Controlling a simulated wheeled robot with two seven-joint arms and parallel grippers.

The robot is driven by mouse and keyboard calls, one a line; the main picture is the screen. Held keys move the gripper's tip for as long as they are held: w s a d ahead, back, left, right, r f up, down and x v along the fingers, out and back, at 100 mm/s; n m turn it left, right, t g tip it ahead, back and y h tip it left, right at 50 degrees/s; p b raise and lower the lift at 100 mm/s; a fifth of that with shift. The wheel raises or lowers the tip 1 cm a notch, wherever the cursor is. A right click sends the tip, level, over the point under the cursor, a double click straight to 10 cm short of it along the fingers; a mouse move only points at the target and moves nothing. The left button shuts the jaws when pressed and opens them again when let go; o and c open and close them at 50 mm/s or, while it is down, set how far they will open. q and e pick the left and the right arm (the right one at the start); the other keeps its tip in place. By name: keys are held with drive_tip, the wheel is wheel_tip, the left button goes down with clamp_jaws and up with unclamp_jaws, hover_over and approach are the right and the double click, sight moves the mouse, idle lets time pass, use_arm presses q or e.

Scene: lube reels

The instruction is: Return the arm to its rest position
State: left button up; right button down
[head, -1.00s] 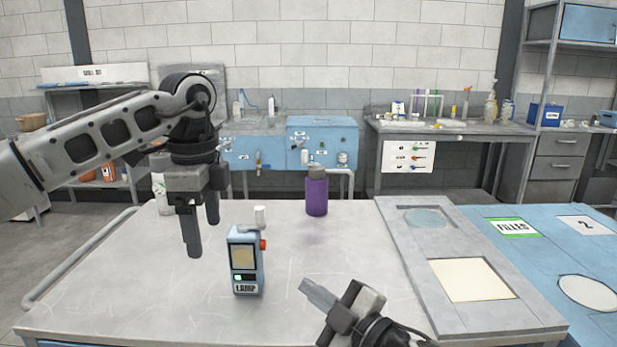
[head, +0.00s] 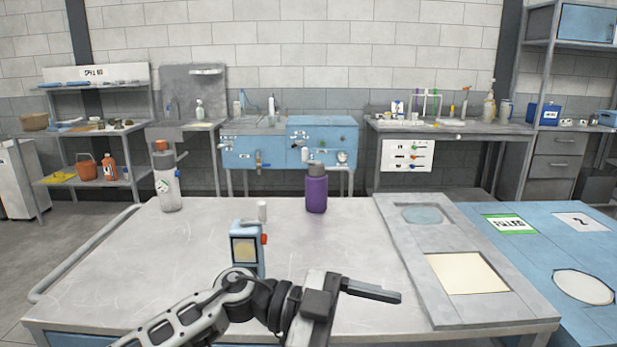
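My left arm comes in low from the left. My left gripper (head: 362,292) is over the near middle of the grey table (head: 130,275), pointing right. One long dark finger shows clearly, with nothing seen in its grip. The other finger cannot be made out, so its opening is unclear. My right gripper is not in view. A blue handheld device (head: 246,250) with a pale screen and red knob stands on the table, its lower part hidden behind my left arm.
A purple bottle (head: 316,192) and a clear bottle with an orange cap (head: 167,180) stand at the table's back. A grey panel (head: 420,250) and blue surface (head: 500,265) lie right. The left tabletop is clear.

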use_arm(q)
drive_tip(key=w+a+f+n+t+y, duration=0.2)
drive_tip(key=a+f+n+t, duration=0.25)
drive_tip(key=n+t, duration=0.5)
drive_tip(key=w+a+f+n+t+y, duration=0.1)
drive_tip(key=a+f+n+t, duration=0.35)
drive_tip(key=n+t, duration=0.55)
drive_tip(key=s+a+f+n+g+y, duration=0.1)
drive_tip(key=s+a+f+g+y, duration=0.1)
drive_tip(key=s+a+f+y, duration=0.3)
drive_tip(key=s+a+f+n+g+y, duration=0.2)
drive_tip(key=s+a+f+y, duration=0.3)
drive_tip(key=s+a+f, duration=0.4)
wheel_tip(320, 180, down, 5)
drive_tip(key=shift+s+g+y, duration=0.3)
drive_tip(key=shift+s+g, duration=0.05)
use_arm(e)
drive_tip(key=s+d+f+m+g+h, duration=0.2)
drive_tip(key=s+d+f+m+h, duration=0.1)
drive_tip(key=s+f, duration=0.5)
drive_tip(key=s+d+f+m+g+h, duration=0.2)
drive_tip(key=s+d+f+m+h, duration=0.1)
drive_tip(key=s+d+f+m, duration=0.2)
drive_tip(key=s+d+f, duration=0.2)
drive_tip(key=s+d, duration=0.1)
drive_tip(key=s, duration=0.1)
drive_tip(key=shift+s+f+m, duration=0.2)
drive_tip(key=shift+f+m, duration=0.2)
